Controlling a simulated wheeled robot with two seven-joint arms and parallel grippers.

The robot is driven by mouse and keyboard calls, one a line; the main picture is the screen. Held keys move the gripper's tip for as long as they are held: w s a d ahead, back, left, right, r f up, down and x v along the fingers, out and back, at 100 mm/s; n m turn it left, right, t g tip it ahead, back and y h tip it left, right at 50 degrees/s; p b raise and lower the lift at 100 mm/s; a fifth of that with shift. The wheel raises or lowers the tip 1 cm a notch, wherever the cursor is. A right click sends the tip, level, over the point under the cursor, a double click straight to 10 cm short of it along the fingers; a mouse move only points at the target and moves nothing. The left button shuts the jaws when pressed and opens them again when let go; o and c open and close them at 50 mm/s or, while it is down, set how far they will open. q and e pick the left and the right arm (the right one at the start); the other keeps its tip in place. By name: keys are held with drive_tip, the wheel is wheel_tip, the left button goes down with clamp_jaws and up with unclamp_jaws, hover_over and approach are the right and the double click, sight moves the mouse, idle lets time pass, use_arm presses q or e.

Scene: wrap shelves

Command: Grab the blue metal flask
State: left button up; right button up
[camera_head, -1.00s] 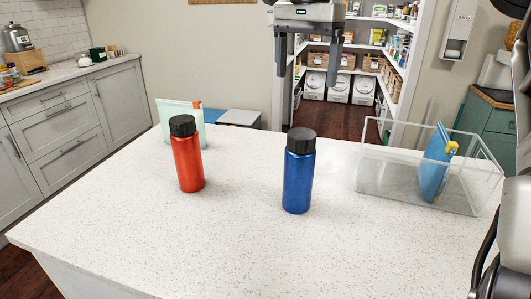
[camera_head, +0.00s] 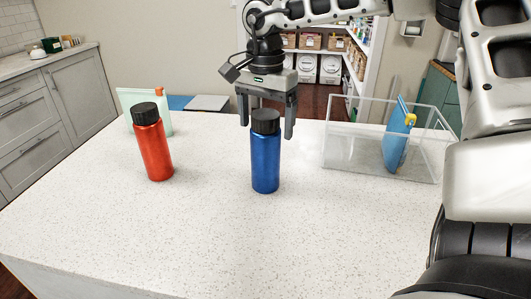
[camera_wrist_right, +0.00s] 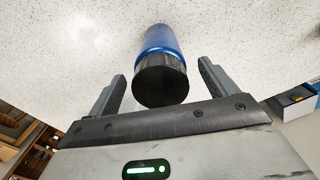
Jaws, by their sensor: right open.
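The blue metal flask (camera_head: 265,158) with a black cap stands upright on the white speckled counter. My right gripper (camera_head: 267,134) is open and points down, with its fingers on either side of the flask's cap. In the right wrist view the flask (camera_wrist_right: 161,40) shows cap-first between the two spread fingers (camera_wrist_right: 161,88), with gaps on both sides. The fingers do not appear to touch it. My left gripper is not in view.
A red flask (camera_head: 154,150) with a black cap stands to the left on the counter (camera_head: 200,235). A pale green pouch (camera_head: 125,103) is behind it. A clear box (camera_head: 350,158) at right holds a blue pouch (camera_head: 396,140). The counter's front is clear.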

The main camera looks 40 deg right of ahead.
drive_tip(key=shift+f, duration=0.75)
drive_tip(key=c, duration=1.6)
